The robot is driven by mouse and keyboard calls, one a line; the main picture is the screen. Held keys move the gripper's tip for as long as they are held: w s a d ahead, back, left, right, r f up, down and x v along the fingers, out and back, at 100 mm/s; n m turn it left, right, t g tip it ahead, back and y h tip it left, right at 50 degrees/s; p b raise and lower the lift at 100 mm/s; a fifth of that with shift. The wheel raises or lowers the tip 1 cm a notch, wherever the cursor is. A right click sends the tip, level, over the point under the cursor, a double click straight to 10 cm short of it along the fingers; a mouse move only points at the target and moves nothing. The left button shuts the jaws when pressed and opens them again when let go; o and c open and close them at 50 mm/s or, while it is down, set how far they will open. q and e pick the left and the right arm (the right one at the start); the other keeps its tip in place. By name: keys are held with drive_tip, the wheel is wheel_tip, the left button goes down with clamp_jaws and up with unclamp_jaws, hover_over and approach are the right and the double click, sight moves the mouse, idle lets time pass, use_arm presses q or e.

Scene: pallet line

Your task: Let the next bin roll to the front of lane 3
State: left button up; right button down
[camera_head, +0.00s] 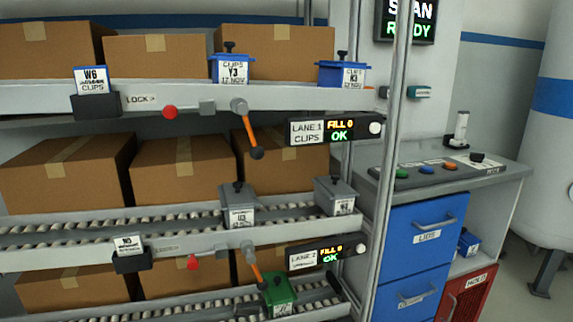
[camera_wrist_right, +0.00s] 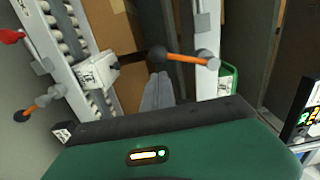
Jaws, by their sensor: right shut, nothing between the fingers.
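In the head view the lowest visible roller lane (camera_head: 315,296), under the Lane 2 sign (camera_head: 322,256), holds a green bin (camera_head: 278,290) near its front. No Lane 3 sign shows in that view. In the right wrist view my right gripper (camera_wrist_right: 160,78) is shut and empty. Its fingertips are just below the black knob of an orange lever (camera_wrist_right: 188,57); I cannot tell whether they touch. A green bin (camera_wrist_right: 229,82) shows to the right of the fingers, partly hidden. My left gripper is not in view.
Orange levers hang at Lane 1 (camera_head: 249,130) and Lane 2 (camera_head: 253,264). Grey bins (camera_head: 238,205) stand on the middle lane and blue bins (camera_head: 231,68) on the top one. A metal post (camera_head: 392,150) and a blue-drawered counter (camera_head: 425,245) stand to the right.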

drive_tip(key=p+v, duration=0.1)
drive_tip(key=v, duration=0.2)
drive_tip(key=p+v, duration=0.1)
drive_tip(key=v, duration=0.1)
drive_tip(key=shift+s+d, duration=0.2)
drive_tip(key=shift+d, duration=0.35)
